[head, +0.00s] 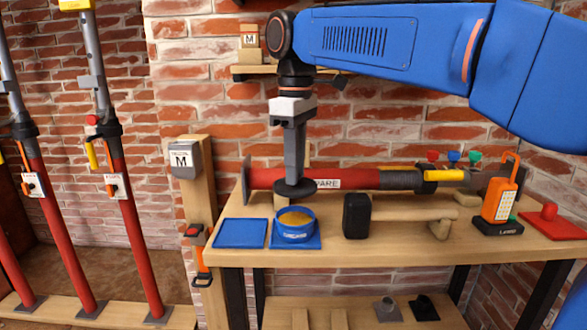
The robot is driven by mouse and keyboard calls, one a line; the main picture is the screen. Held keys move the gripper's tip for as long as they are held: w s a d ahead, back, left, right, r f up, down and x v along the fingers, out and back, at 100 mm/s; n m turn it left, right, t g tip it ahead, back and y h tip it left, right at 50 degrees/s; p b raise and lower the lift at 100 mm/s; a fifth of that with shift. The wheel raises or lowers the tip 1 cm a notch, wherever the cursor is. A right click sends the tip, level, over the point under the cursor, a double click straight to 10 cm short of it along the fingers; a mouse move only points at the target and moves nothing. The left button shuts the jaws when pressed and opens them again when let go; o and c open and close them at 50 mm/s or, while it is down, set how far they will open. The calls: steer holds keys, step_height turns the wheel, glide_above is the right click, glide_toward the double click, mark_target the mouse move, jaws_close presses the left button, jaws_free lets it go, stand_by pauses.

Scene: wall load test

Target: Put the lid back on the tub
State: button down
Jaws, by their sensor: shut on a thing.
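The tub (296,236) is a round blue container with white lettering, standing upright and open on the bench, with a yellow-brown fill (296,218) showing inside. My gripper (293,178) points straight down above it and is shut on the lid (293,191), a dark round disc. The lid looks about level and hangs a little above the tub's rim, apart from it. The fingertips' exact grip on the lid is too small to see.
The tub stands on a blue mat (313,243); an empty blue mat (240,233) lies to its left. A red cylinder (345,179) lies behind.

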steer(key=shift+f, duration=3.1)
steer(key=shift+f, duration=0.15)
steer(key=c, duration=1)
jaws_free()
steer(key=shift+r, duration=3.5)
